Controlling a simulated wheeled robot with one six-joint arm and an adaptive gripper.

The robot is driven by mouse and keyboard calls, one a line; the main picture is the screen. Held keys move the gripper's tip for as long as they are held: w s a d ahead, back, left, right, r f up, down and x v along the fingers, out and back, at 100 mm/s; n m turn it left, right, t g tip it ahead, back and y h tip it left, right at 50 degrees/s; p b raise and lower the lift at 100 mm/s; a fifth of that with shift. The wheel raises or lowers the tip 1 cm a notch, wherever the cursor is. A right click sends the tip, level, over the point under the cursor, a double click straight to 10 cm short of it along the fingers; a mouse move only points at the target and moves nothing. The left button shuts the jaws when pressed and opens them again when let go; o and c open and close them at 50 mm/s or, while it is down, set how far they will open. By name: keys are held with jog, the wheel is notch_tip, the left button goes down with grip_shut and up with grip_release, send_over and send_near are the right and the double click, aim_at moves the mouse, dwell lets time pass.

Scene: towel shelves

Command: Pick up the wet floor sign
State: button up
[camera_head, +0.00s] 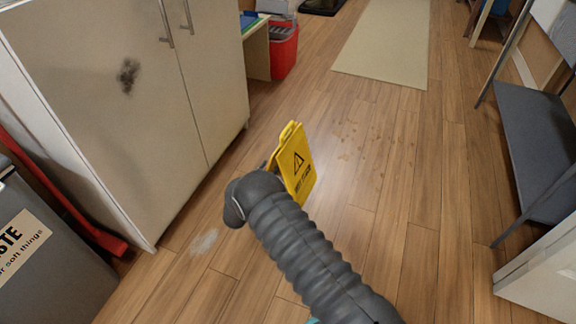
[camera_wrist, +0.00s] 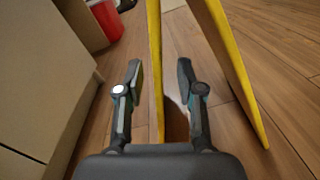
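The yellow wet floor sign (camera_head: 298,168) stands upright on the wooden floor beside the cabinet, with a black warning triangle on its face. My arm hides its lower left part in the head view. In the wrist view, my gripper (camera_wrist: 160,80) is open. One thin yellow panel of the sign (camera_wrist: 155,65) runs between its two fingers, with a gap on either side. The sign's other panel (camera_wrist: 230,70) slants down to the right, outside the right finger. The gripper's fingers are hidden in the head view.
A beige cabinet (camera_head: 120,90) stands close on the left. A grey bin (camera_head: 45,255) and a red bin (camera_head: 284,50) are near it. A grey shelf (camera_head: 540,145) is on the right. A pale mat (camera_head: 385,45) lies behind, and brownish spots (camera_head: 365,140) mark the open floor.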

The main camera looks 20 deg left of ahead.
aim_at(274, 161)
jog(key=shift+w+d+f+b, duration=0.1)
jog(key=shift+w+d+b, duration=0.05)
jog(key=shift+w, duration=1.25)
jog(key=shift+w+d+f+b, duration=0.1)
jog(key=shift+w+d+b, duration=0.05)
jog(key=shift+w, duration=1.25)
grip_shut()
jog(key=shift+r, duration=0.1)
